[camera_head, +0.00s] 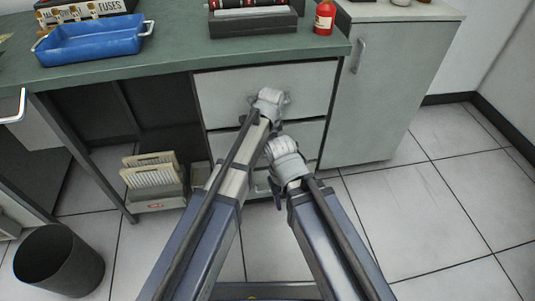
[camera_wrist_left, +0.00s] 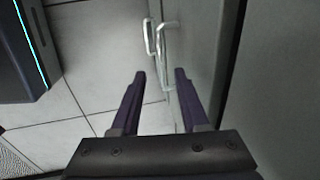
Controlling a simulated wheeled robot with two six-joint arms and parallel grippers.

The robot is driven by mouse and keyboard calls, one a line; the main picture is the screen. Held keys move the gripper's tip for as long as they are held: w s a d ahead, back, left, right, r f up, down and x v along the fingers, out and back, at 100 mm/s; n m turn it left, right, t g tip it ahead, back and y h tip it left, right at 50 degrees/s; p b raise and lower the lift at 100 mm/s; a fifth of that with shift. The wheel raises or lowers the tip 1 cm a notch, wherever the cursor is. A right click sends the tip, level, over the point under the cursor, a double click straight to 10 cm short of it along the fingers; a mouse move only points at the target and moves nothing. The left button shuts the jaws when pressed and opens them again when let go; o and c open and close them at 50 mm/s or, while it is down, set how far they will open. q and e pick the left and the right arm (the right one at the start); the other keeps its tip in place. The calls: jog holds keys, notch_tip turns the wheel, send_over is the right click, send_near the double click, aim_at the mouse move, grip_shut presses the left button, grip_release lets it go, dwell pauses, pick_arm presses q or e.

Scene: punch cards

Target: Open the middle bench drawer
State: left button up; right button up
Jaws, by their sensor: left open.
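The bench (camera_head: 170,62) has a stack of pale drawers under its right part. The middle drawer (camera_head: 222,143) is partly hidden behind my two arms in the head view, and its front looks flush. My left gripper (camera_wrist_left: 160,74) is open, its two dark fingers apart and nothing held. In the left wrist view, a bar handle (camera_wrist_left: 163,50) lies ahead of and between the fingertips, with another handle (camera_wrist_left: 149,38) beside it; I cannot tell which drawers they belong to. My right gripper (camera_head: 278,190) is low before the drawers, its fingers mostly hidden.
The top drawer (camera_head: 218,95) is above and looks closed. A grey cabinet (camera_head: 385,95) stands right of the drawers. A card rack (camera_head: 153,180) and a dark bin (camera_head: 58,260) are at left on the floor. A blue tray (camera_head: 92,42) sits on the bench. Floor at right is clear.

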pick_arm(q)
jog(key=f+b, duration=0.2)
jog(key=w+f+b, duration=0.1)
jog(key=f+b, duration=0.3)
jog(key=f, duration=0.1)
jog(key=shift+w+a+f+b, duration=0.1)
jog(key=shift+w+b, duration=0.15)
jog(key=shift+b, duration=0.1)
jog(key=shift+c, duration=0.4)
grip_shut()
dwell(0.7)
